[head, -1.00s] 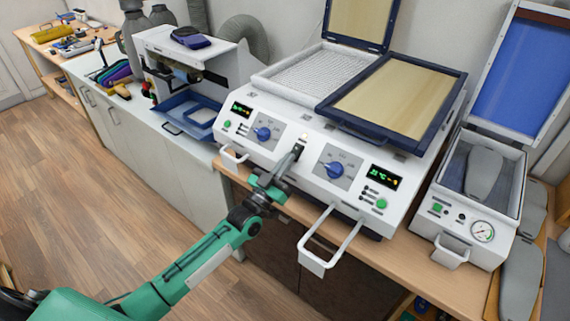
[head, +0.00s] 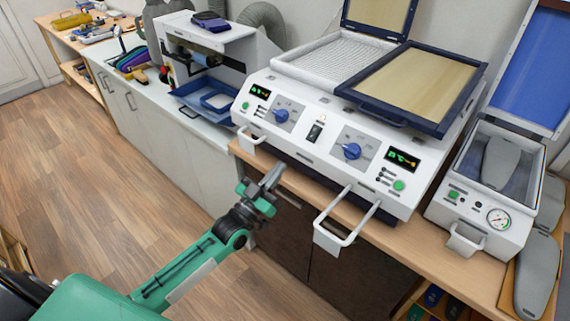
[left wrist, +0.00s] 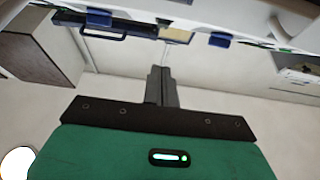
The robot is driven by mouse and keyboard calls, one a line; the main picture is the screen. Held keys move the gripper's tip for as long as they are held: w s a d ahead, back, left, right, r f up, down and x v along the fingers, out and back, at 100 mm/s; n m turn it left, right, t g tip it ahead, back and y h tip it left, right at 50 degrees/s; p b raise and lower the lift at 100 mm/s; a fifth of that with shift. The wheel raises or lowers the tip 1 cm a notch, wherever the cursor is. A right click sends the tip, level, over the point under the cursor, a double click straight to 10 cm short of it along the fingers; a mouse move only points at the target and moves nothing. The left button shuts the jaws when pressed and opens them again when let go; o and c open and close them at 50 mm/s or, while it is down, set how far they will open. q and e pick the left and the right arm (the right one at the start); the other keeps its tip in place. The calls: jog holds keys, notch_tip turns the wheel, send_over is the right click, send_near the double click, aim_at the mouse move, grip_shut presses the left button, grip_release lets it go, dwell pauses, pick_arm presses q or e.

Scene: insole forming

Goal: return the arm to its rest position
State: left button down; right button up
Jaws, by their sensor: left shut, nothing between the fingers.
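My left arm comes in from the lower left in the head view. Its gripper (head: 272,178) is shut and empty, in front of the bench edge and below the left front of the white heating machine (head: 330,146). It touches nothing that I can see. In the left wrist view the closed dark fingers (left wrist: 161,86) stand together with nothing between them. My right gripper is not in view.
The heater's large front handle (head: 338,238) juts out to the right of my gripper. A white vacuum press (head: 483,200) with an open blue lid and grey insole stands at right. A blue tray (head: 205,98) lies at left. The wooden floor (head: 110,180) is clear.

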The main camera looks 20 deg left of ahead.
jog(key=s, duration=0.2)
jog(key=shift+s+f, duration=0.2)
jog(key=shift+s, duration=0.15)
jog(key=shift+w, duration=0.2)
